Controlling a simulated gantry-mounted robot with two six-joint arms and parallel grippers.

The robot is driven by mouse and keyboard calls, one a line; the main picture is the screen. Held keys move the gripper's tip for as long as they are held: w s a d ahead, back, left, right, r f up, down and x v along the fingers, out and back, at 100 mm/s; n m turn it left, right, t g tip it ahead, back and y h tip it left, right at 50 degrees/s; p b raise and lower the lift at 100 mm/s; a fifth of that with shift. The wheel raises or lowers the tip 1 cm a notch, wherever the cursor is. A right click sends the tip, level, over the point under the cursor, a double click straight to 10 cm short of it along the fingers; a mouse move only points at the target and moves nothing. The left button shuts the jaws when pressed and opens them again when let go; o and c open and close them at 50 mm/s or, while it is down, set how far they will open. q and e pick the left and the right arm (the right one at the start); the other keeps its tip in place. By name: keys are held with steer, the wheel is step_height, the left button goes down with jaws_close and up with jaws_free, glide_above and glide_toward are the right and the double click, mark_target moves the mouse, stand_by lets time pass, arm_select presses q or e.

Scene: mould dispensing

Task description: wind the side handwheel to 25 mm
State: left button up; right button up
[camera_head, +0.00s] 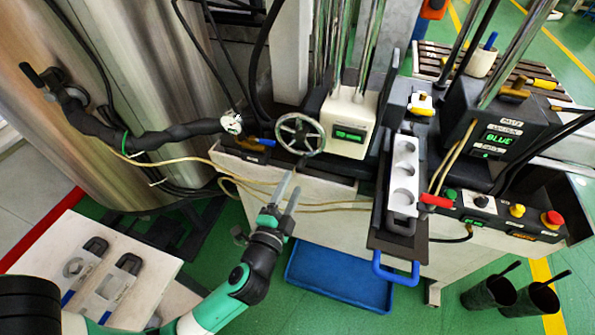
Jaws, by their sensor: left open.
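The side handwheel (301,134) is a grey spoked wheel on the machine's near left side. A white readout box (360,118) with a small green display stands just right of it; its digits are too small to read. My left gripper (291,187) is below the wheel and slightly left of its centre. Its two grey fingers are open and point up toward the wheel, with nothing between them and apart from the rim in the picture. My right gripper is not in view.
A grey mould (404,175) sits on a dark slide with a blue handle (396,274). A black box (497,125) reads "BLUE" in green. Hoses run left of the wheel. A blue tray (339,277) lies on the floor, and a white board (85,255) with grey pieces is at left.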

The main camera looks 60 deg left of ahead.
arm_select(q)
steer(key=v, duration=0.4)
steer(key=shift+s+d, duration=0.2)
steer(key=shift+s, duration=0.1)
steer(key=c, duration=0.3)
steer(key=d+r+m+t, duration=0.1)
steer(key=r+m, duration=0.1)
steer(key=m, duration=0.2)
steer(key=w+d+r+m+t+h, duration=0.1)
steer(key=d+r+m+t, duration=0.1)
steer(key=m, duration=0.2)
steer(key=w+d+r+m+t, duration=0.1)
steer(key=r+m+t, duration=0.1)
steer(key=m, duration=0.2)
steer(key=shift+d+r+h, duration=0.25)
steer(key=shift+r+h, duration=0.15)
jaws_close()
steer(key=s+a+f+m+g+b, duration=0.15)
steer(key=s+a+f+m, duration=0.3)
steer(key=m, duration=0.85)
steer(key=s+a+f+m+g+b, duration=0.1)
steer(key=s+a+f+m+b, duration=0.4)
steer(key=m, duration=0.9)
steer(key=w+a+r+p, duration=0.1)
steer(key=w+a+p, duration=0.2)
steer(key=w+p, duration=0.9)
steer(key=shift+w+r+h+p, duration=0.2)
steer(key=shift+w+h+p, duration=0.15)
steer(key=shift+p, duration=0.6)
